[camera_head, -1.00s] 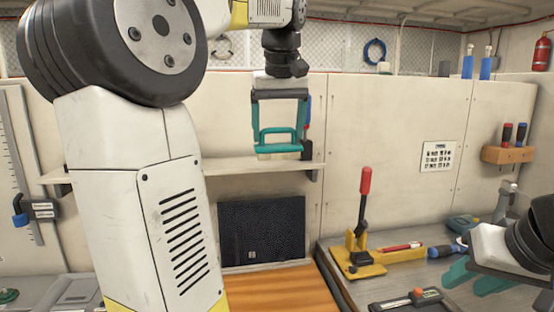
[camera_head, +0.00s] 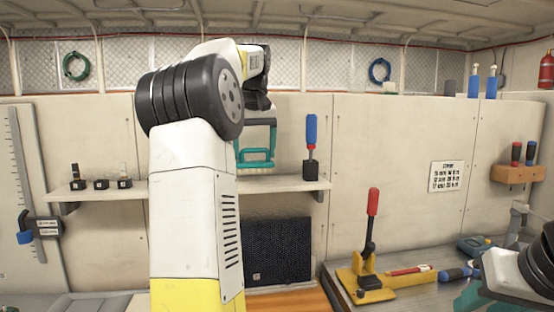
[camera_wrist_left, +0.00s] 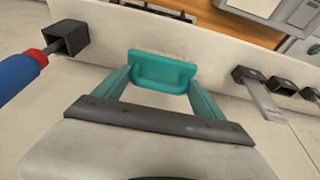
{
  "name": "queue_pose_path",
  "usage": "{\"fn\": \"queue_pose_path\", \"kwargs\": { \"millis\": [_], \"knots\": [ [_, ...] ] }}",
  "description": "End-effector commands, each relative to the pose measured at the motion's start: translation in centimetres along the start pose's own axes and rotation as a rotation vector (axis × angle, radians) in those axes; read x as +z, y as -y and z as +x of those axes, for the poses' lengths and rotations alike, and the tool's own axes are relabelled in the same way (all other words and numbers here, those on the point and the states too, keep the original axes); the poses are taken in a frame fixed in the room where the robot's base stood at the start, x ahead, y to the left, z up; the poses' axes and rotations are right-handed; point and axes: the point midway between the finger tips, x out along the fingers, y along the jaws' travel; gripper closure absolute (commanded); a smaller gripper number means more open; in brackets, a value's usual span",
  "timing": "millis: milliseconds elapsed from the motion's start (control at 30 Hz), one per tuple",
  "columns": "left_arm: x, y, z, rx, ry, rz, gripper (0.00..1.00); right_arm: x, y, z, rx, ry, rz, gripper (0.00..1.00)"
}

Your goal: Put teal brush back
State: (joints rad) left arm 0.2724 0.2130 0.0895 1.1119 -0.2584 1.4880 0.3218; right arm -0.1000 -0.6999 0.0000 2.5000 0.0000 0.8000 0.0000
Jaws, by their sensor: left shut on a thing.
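The teal brush (camera_head: 256,158) is in my left gripper (camera_head: 257,152), which is shut on its handle. The left wrist view shows the brush (camera_wrist_left: 163,73) between the two teal fingertips, with its pale bristles facing away from the gripper. In the head view it is at the pale wall shelf (camera_head: 270,185), left of a black holder with a blue-and-red handled tool (camera_head: 311,131). I cannot tell whether its bristles touch the shelf. My right gripper (camera_head: 470,296) is partly in view at the lower right edge; its fingers are cut off.
Several small black holders (camera_head: 101,184) stand farther left on the shelf, some holding tools. The blue-red tool's holder (camera_wrist_left: 66,38) is close beside the brush. A yellow lever press (camera_head: 365,276) is on the bench at right. A dark panel (camera_head: 278,250) is below the shelf.

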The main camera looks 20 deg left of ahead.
Motion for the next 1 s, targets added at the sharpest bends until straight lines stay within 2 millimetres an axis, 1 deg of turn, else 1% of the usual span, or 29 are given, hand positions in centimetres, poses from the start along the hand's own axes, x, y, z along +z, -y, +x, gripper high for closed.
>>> {"fn": "queue_pose_path", "kwargs": {
  "millis": [100, 200, 533, 567, 633, 867, 1000],
  "knots": [
    [0.6, 0.1, 1.6, -0.001, 0.002, 0.000, 0.52, 0.0, 0.0, 0.0, 0.000, 0.000, 0.000, 0.64],
    [0.9, 0.1, 2.5, -0.001, 0.001, 0.000, 0.52, 0.0, 0.0, 0.0, 0.000, 0.000, 0.000, 0.64],
    [0.9, 0.1, 2.7, 0.000, 0.000, 0.000, 0.52, 0.0, 0.0, 0.0, 0.000, 0.000, 0.000, 0.64],
    [0.9, 0.1, 2.6, 0.000, 0.000, 0.000, 0.14, 0.0, 0.0, 0.0, 0.000, 0.000, 0.000, 0.64],
    [0.9, 0.1, 2.6, 0.000, 0.000, 0.000, 0.00, 0.0, 0.0, 0.0, 0.000, 0.000, 0.000, 0.64],
    [0.9, 0.0, 2.6, 0.000, 0.000, 0.000, 0.00, 0.0, 0.0, 0.0, 0.000, 0.000, 0.000, 0.64],
    [0.8, 0.0, 1.8, 0.001, -0.003, 0.000, 0.00, 0.0, 0.0, 0.0, 0.000, 0.000, 0.000, 0.64]
  ]
}}
